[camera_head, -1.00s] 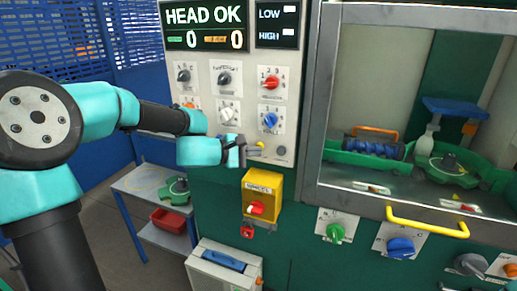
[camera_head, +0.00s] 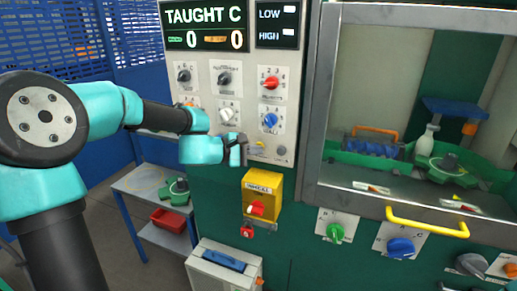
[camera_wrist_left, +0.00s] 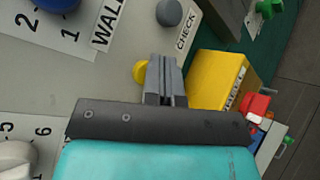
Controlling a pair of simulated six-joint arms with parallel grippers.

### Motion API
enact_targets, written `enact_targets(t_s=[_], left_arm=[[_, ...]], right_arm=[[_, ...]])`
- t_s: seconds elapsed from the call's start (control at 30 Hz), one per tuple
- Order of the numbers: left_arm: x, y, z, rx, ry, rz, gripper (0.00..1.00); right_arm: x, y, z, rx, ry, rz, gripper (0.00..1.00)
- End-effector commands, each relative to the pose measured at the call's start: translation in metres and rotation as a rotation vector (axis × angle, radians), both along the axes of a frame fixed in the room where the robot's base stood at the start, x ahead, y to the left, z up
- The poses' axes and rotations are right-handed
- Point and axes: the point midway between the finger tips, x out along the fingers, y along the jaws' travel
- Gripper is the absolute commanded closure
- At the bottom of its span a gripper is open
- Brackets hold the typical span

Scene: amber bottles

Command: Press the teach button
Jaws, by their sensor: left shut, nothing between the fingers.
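A small yellow round button (camera_head: 257,146) is low on the pale control panel, right beside the fingertips. It also shows in the left wrist view (camera_wrist_left: 140,73), partly covered by the fingers; its label is hidden, so I cannot read whether it says teach. My left gripper (camera_head: 243,148) is shut and empty, its tips near the panel. In the left wrist view the closed fingers (camera_wrist_left: 164,68) overlap the button's right side; contact is unclear. The display (camera_head: 205,17) above reads "TAUGHT C" with two zeros below. My right gripper is not in view.
A grey button (camera_head: 281,150) marked "CHECK" sits right of the yellow one. Knobs, including a blue one (camera_head: 270,120), are above. A yellow box with a red switch (camera_head: 257,208) juts out below. A framed cabinet with a yellow handle (camera_head: 427,222) stands at right.

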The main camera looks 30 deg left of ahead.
Motion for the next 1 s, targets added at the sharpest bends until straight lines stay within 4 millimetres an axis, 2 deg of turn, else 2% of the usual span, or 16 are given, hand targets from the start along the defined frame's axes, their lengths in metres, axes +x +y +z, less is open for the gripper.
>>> enact_targets(t_s=[0.27,0.67,1.0], left_arm=[[-0.001,0.000,0.000,0.000,0.000,0.001,1.00],[-0.017,-0.002,0.000,0.000,0.000,0.000,1.00],[-0.018,-0.002,0.000,0.000,0.000,0.000,1.00]], right_arm=[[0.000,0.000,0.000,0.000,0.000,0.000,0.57],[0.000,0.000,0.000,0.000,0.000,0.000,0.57],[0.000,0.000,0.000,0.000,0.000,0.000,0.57]])
